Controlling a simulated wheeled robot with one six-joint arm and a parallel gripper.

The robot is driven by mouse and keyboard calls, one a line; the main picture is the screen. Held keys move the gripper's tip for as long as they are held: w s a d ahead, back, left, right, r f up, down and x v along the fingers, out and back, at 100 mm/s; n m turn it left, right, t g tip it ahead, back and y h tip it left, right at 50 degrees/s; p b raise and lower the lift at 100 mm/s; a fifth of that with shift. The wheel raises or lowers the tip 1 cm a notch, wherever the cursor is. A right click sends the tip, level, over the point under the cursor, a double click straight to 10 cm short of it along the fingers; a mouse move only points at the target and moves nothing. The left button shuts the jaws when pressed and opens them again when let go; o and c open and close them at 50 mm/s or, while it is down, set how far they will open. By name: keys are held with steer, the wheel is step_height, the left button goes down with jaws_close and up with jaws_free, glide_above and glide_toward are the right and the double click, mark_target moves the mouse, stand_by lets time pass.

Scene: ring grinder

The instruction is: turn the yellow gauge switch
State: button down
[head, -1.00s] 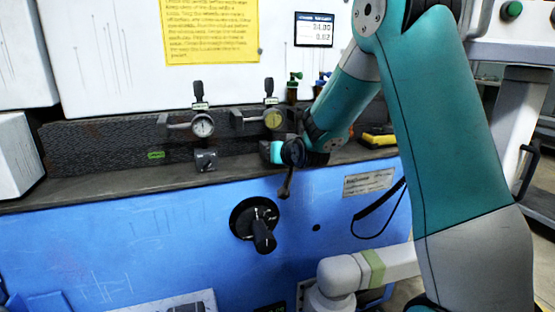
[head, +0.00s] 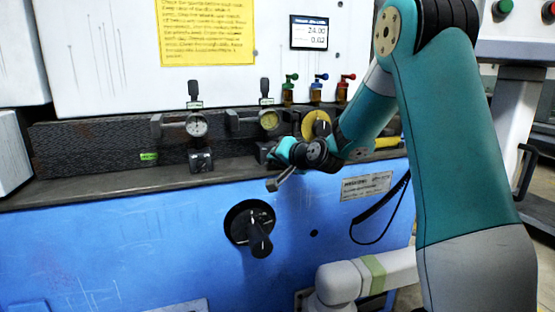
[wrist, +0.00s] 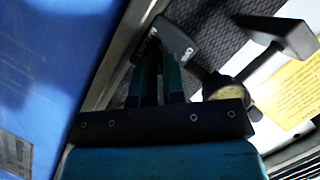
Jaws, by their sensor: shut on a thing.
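The gauge with the yellow face (head: 269,120) stands on the machine ledge, right of a white-faced gauge (head: 197,125). Its dark switch block (wrist: 172,38), with light lettering on its face, shows at the top of the wrist view. In the head view that block is largely hidden behind my wrist. My gripper (wrist: 158,58) reaches up to the block's face, its two fingers close together and shut on the switch there. The switch knob itself is mostly hidden between the fingers, so its angle cannot be read.
A round yellow part (head: 316,123) and small valves with green, blue and red handles (head: 317,88) are close behind my arm. A black rotary handle (head: 258,235) sticks out of the blue panel (head: 120,240) below. The ledge (head: 100,188) is clear at left.

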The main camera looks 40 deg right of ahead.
stand_by(0.4)
steer(key=c, duration=1.5)
jaws_free()
steer(key=b+v, duration=0.1)
steer(key=v, duration=1.6)
steer(key=shift+s, duration=0.25)
